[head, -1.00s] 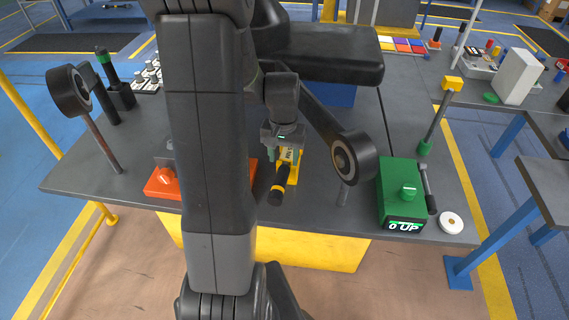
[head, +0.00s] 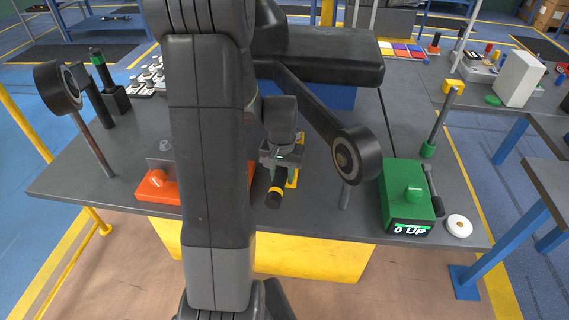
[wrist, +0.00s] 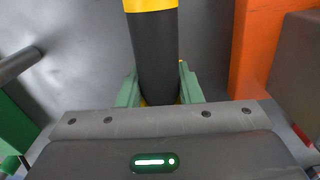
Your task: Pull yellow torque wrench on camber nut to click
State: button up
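The torque wrench has a black handle with a yellow band and lies at the front of the grey table (head: 330,205); the handle end (head: 273,200) points toward me in the head view. Yellow parts show beside and behind my gripper (head: 279,165). In the wrist view the black handle (wrist: 155,55) runs down between my two green fingers (wrist: 159,87), which lie close against both its sides with no clear gap. My gripper looks shut on the handle. The camber nut and wrench head are hidden behind my gripper and arm.
A green box (head: 405,190) reading "0 UP" stands further right, beside a white roll (head: 459,226). An orange block (head: 158,186) lies to the left, partly behind my arm.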

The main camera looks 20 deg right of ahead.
grip_shut()
jog(key=shift+r, duration=0.1)
jog(key=shift+w+r+p, duration=0.15)
jog(key=shift+r+p, duration=3.25)
jog(key=shift+r, duration=1.15)
jog(key=shift+o, duration=0.9)
grip_release()
jog(key=shift+f, duration=0.1)
grip_shut()
